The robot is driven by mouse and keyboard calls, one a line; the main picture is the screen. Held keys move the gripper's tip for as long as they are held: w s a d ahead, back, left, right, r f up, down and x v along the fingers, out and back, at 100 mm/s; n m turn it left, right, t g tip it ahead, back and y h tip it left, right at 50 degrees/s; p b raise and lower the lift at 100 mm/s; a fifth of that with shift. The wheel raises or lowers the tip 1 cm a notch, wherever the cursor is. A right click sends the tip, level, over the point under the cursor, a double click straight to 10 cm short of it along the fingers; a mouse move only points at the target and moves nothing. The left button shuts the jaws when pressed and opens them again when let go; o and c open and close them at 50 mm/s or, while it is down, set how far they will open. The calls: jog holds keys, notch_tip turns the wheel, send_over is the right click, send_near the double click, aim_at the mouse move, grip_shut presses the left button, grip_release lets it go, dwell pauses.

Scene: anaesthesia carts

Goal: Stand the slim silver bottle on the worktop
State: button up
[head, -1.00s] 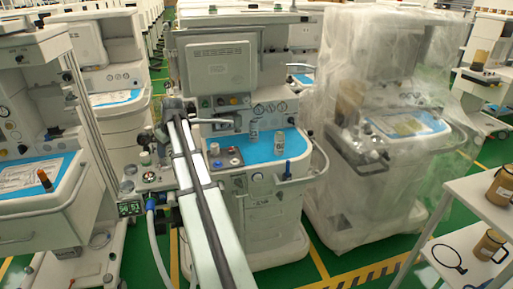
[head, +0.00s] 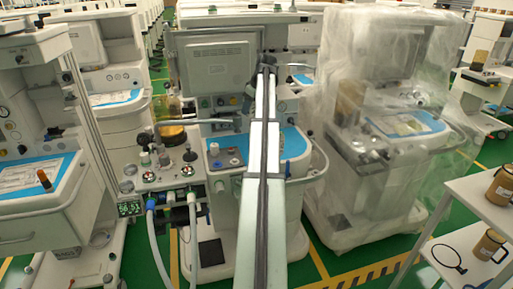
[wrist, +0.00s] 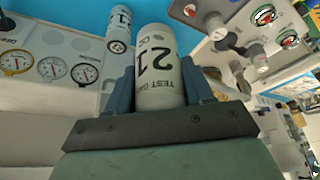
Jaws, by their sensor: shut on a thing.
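The slim silver bottle (wrist: 158,62), a pale grey cylinder marked "21" and "TEST GAS", is between the two fingers of my gripper (wrist: 158,88) in the wrist view. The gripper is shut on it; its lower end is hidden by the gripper. I cannot tell whether it touches anything. The blue worktop (wrist: 200,10) shows at the top of the wrist view, and in the head view (head: 294,143) beside my arm, which hides much of it. In the head view the gripper and bottle cannot be made out.
A similar grey bottle (wrist: 120,30) stands close by at upper left in the wrist view. Gauges (wrist: 52,68) are on a panel left of it. In the head view, a control block with knobs (head: 163,170) is left of the worktop, and a plastic-covered cart (head: 385,130) stands to the right.

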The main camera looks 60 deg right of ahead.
jog(key=s+d+f, duration=0.1)
jog(key=d+f, duration=0.2)
jog(key=d, duration=0.4)
jog(key=s+d+f, duration=0.1)
jog(key=d+f, duration=0.2)
jog(key=d, duration=0.4)
jog(key=shift+f, duration=4.85)
jog(key=o, duration=1.2)
jog(key=shift+f, duration=0.15)
jog(key=v, duration=1.2)
jog(key=shift+w, duration=0.1)
